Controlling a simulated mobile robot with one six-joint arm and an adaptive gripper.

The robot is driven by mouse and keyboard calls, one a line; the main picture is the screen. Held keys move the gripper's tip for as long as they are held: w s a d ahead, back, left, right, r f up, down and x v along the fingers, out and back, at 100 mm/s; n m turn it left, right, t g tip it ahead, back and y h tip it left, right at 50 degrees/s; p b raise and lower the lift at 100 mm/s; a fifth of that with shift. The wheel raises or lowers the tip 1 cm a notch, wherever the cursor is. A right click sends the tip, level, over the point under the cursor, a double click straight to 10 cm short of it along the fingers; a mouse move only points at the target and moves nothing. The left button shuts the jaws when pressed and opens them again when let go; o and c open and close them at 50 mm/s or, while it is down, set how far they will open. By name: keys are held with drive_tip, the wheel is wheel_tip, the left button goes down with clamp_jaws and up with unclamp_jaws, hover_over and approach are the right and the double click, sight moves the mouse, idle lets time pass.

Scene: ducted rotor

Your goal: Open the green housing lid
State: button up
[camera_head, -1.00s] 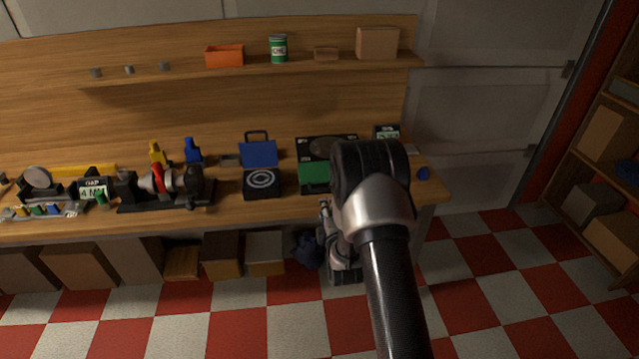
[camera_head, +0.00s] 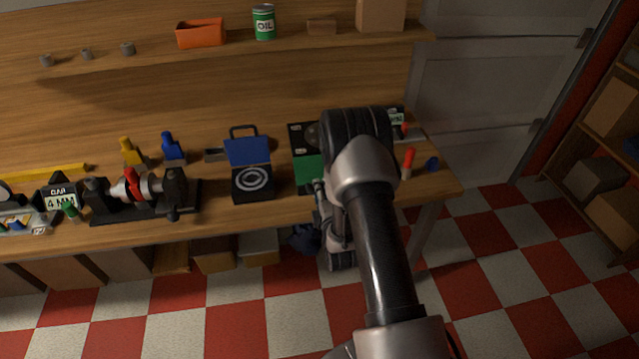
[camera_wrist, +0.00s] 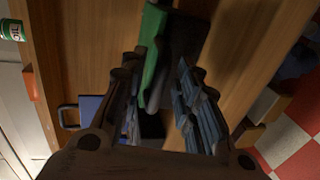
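The green housing (camera_head: 307,172) sits on the bench just left of my arm in the head view. A dark panel with white labels is behind its green face, and my arm covers its right part. I cannot tell there how far the lid is raised. In the wrist view a green edge of the housing (camera_wrist: 154,48), with a dark part beside it, reaches down between the fingers of my gripper (camera_wrist: 161,104). The fingers are spread apart, with the green edge closer to the left finger. Contact cannot be made out. The fingertips cannot be made out in the head view.
An open blue case (camera_head: 252,182) stands left of the housing. A clamp-like fixture (camera_head: 145,195) is farther left. A shelf (camera_head: 290,48) with an oil can (camera_head: 263,22) runs above.

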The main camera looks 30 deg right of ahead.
drive_tip(key=shift+c, duration=0.4)
clamp_jaws()
idle(0.5)
